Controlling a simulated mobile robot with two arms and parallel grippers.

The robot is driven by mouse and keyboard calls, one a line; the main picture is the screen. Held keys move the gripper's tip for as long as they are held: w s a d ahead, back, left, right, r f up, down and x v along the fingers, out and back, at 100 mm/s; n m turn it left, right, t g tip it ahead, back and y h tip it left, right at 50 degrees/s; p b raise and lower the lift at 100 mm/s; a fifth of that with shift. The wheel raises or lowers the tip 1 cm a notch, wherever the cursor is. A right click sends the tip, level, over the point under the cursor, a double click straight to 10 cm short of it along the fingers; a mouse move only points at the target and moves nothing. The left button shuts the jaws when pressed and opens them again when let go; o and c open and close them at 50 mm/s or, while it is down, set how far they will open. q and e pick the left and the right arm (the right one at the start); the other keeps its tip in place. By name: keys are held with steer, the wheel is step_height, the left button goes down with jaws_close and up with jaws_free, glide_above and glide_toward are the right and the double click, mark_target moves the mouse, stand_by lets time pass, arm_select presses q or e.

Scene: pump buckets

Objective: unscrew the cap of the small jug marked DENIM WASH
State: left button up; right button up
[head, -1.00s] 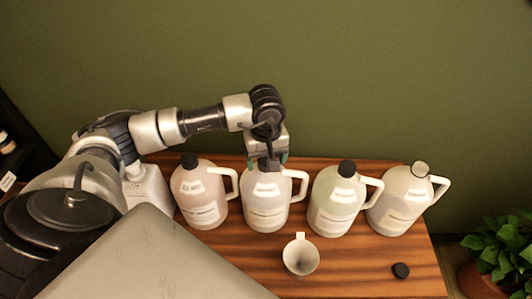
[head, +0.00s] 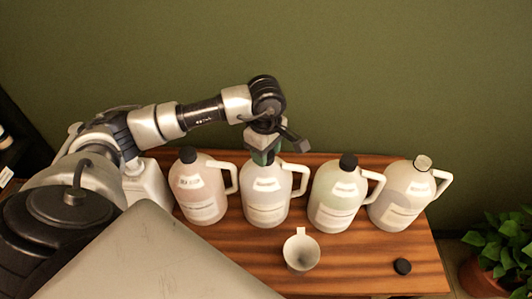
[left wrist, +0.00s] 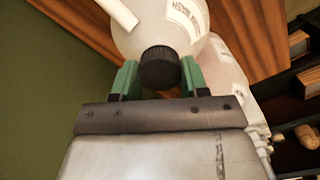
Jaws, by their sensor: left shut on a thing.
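Several white-handled jugs stand in a row on the wooden table (head: 345,262). My left gripper (head: 264,156) is over the second jug from the left (head: 266,207), fingers pointing down at its top. In the left wrist view, its green fingers are shut on both sides of the black ribbed cap (left wrist: 159,68). The cap sits on the jug's neck. The jug's label (left wrist: 184,20) shows upside down in that view, with a word that looks like WASH; the rest is hard to read. My right gripper is not in view.
Black-capped jugs stand on both sides, at left (head: 201,196) and right (head: 337,200). The far right jug (head: 400,200) has no black cap. A white funnel-like cup (head: 301,254) and a loose black cap (head: 403,266) lie in front. A plant (head: 504,245) is at right.

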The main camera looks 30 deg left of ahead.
arm_select(q)
steer(key=n, duration=0.4)
steer(key=shift+n, duration=0.4)
steer(key=n, duration=0.2)
steer(key=shift+n+b, duration=0.3)
steer(key=o, duration=0.9)
steer(key=shift+f+m+b, duration=0.1)
steer(key=shift+m+b, duration=0.8)
steer(key=shift+m, duration=0.1)
steer(key=m+b, duration=0.3)
steer(key=m, duration=0.2)
steer(key=shift+b, duration=0.35)
steer(key=m+b, duration=0.3)
steer(key=m, duration=0.2)
steer(key=shift+m+b, duration=0.3)
steer(key=shift+b, duration=0.1)
steer(key=shift+m+b, duration=0.6)
steer(key=shift+m, duration=0.6)
